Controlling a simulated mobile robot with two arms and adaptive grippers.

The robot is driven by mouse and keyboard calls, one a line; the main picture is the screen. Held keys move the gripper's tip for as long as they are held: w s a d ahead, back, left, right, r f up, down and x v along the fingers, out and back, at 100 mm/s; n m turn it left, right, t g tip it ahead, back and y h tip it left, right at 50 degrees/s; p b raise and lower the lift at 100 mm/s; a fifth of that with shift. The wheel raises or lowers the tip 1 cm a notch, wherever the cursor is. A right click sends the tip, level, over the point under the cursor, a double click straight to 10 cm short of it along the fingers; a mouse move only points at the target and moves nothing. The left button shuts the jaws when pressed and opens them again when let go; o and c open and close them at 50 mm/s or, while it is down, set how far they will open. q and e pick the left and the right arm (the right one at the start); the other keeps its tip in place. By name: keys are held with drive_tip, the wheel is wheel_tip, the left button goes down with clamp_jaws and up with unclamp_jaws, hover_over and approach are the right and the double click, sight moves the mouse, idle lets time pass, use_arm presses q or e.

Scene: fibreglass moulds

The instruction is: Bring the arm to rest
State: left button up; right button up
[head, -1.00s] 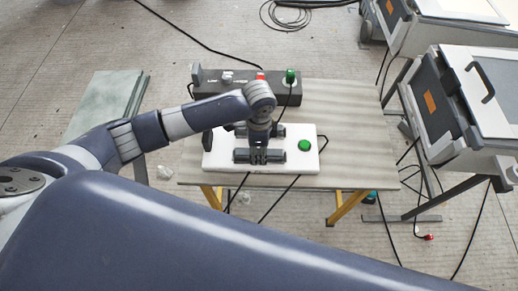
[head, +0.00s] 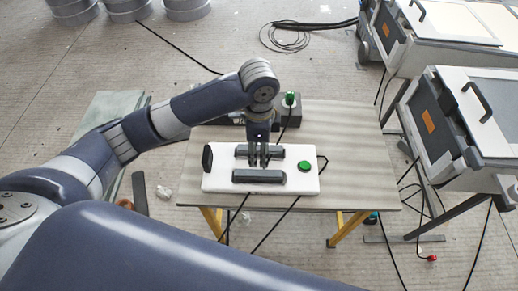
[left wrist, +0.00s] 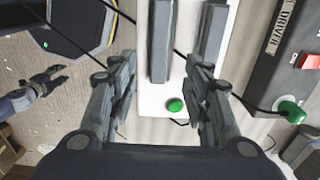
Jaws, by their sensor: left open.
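My left gripper (head: 260,163) hangs fingers down over a white board (head: 222,184) on the table. It is open, with nothing between its fingers. The board carries two dark grey bars, a black upright piece at its left end and a green button (head: 304,166) at its right. In the left wrist view my left gripper's fingers (left wrist: 162,65) stand apart, with the board (left wrist: 150,103) beyond them. My right gripper (left wrist: 45,82) appears small at the left of that view, over the floor; its jaws are too small to judge.
Behind the board, partly hidden by my arm, is a dark box with a green knob (head: 290,98); its red switch (left wrist: 309,62) shows in the left wrist view. The wooden table (head: 350,150) is bare at right. Cases on stands (head: 470,120) stand right; cables cross the floor.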

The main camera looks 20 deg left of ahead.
use_arm(q)
drive_tip(key=s+d+f+n+t+h, duration=0.2)
drive_tip(key=s+d+f+n+h, duration=0.1)
drive_tip(key=s+d+f+n, duration=0.4)
drive_tip(key=s+a+n+t+y, duration=0.25)
drive_tip(key=s+a+n, duration=0.35)
drive_tip(key=s+a, duration=0.65)
wheel_tip(320, 180, down, 27)
drive_tip(key=s+a+g, duration=0.1)
drive_tip(key=a+g, duration=0.1)
drive_tip(key=s+a+f+g, duration=0.1)
drive_tip(key=s+a+f, duration=0.1)
drive_tip(key=s+f, duration=1.3)
drive_tip(key=shift+s+a+f+m, duration=0.2)
drive_tip(key=shift+s+a+m, duration=0.15)
drive_tip(key=shift+s, duration=0.55)
